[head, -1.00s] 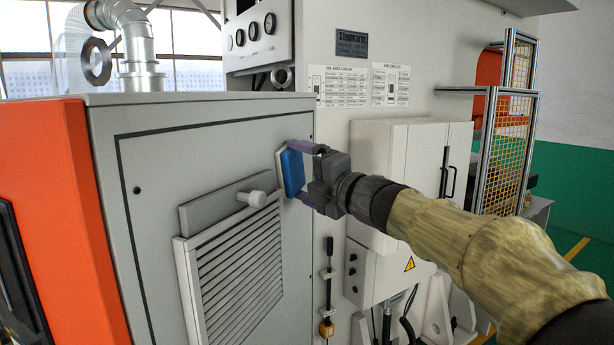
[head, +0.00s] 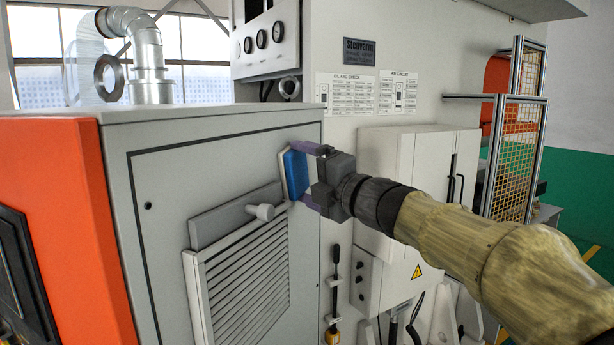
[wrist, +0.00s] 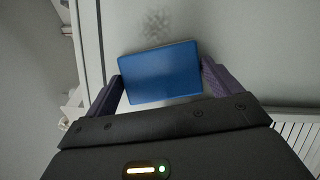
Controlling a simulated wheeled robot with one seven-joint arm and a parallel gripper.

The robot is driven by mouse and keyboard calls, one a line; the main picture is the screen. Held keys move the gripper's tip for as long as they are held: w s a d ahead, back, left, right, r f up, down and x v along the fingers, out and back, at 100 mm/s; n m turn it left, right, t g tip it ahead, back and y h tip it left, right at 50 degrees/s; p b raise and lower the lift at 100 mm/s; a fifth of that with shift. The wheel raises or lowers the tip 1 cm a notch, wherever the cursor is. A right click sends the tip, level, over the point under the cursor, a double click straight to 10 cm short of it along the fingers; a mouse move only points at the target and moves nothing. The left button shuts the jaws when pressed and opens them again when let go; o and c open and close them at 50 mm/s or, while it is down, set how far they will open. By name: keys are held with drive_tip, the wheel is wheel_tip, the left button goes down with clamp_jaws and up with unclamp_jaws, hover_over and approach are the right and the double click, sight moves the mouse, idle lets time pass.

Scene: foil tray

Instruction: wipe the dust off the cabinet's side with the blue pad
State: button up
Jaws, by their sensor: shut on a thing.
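My gripper (head: 312,174) is shut on the blue pad (head: 295,174), one purple finger at each end of it. The pad's pale face is turned to the grey side of the cabinet (head: 165,172), near its right edge and above the vent. It looks to be at or very near the panel; I cannot tell if it touches. In the wrist view, the blue pad (wrist: 160,72) sits between the two fingers. A faint grey dust patch (wrist: 157,24) shows on the pale panel just beyond the pad's edge. The dust is not discernible in the head view.
A louvred vent (head: 240,275) with a grey bar and a round knob (head: 262,211) sticks out below and left of the pad. A white box (head: 415,185) with black handles stands behind my arm. The panel left of the pad is mostly clear.

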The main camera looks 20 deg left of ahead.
drive_tip(key=shift+w+d+p, duration=0.2)
drive_tip(key=shift+w+p, duration=0.7)
drive_tip(key=shift+w, duration=1.1)
drive_tip(key=shift+w, duration=0.1)
drive_tip(key=w, duration=0.1)
drive_tip(key=w+p, duration=0.2)
drive_tip(key=shift+w+d, duration=0.25)
drive_tip(key=shift+w, duration=0.1)
